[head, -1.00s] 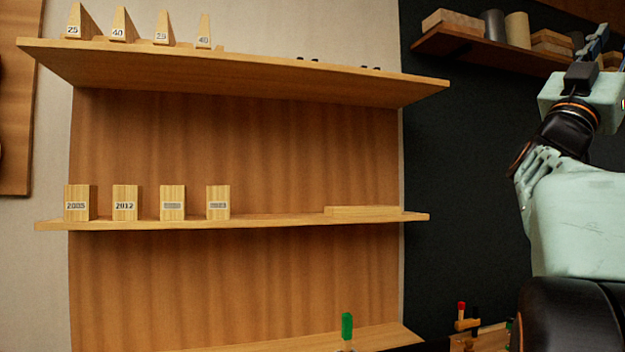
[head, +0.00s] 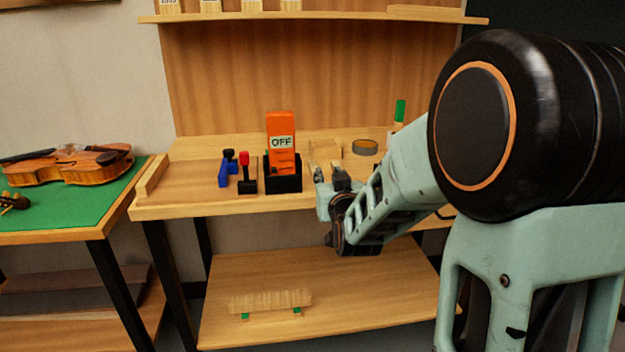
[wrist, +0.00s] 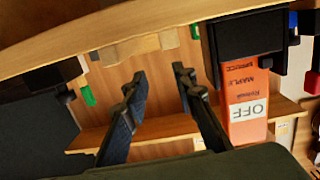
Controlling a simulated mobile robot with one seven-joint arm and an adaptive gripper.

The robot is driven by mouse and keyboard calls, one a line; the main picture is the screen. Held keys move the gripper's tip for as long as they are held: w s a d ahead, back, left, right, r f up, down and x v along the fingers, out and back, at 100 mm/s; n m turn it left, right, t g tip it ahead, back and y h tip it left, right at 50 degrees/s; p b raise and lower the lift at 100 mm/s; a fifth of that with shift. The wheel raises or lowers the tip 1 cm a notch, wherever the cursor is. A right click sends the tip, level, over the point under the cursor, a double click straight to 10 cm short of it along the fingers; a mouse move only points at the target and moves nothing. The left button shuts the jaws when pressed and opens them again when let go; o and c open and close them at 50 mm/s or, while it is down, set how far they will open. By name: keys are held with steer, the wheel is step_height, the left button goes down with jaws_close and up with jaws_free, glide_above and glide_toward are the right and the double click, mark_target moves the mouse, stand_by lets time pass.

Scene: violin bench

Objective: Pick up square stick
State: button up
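I cannot tell for sure which piece is the square stick. Pale wooden pieces (head: 326,149) lie on the bench top just behind my gripper in the head view, partly hidden by it. A pale block-like piece (wrist: 130,48) shows near the bench edge in the wrist view, which is upside down. My gripper (head: 330,177) is at the bench's front edge, right of the orange box. In the wrist view my gripper (wrist: 160,80) has its two dark fingers apart, with nothing between them.
An orange box marked OFF (head: 281,145) stands in a black holder (head: 283,183) close left of my gripper. A red-topped tool (head: 245,172) and blue tool (head: 225,174) stand farther left. A tape roll (head: 365,147) and green-topped item (head: 400,111) are right. A violin (head: 70,165) lies left.

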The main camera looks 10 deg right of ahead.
steer(key=shift+y, duration=0.3)
steer(key=w+f, duration=0.1)
steer(key=w, duration=0.2)
steer(key=w+a+f+b, duration=0.1)
steer(key=w, duration=0.2)
steer(key=w+a+f+b, duration=0.1)
steer(key=w, duration=0.2)
steer(key=shift+w+f, duration=0.3)
steer(key=shift+f, duration=0.05)
steer(key=shift+c, duration=0.4)
steer(key=shift+r, duration=0.1)
jaws_close()
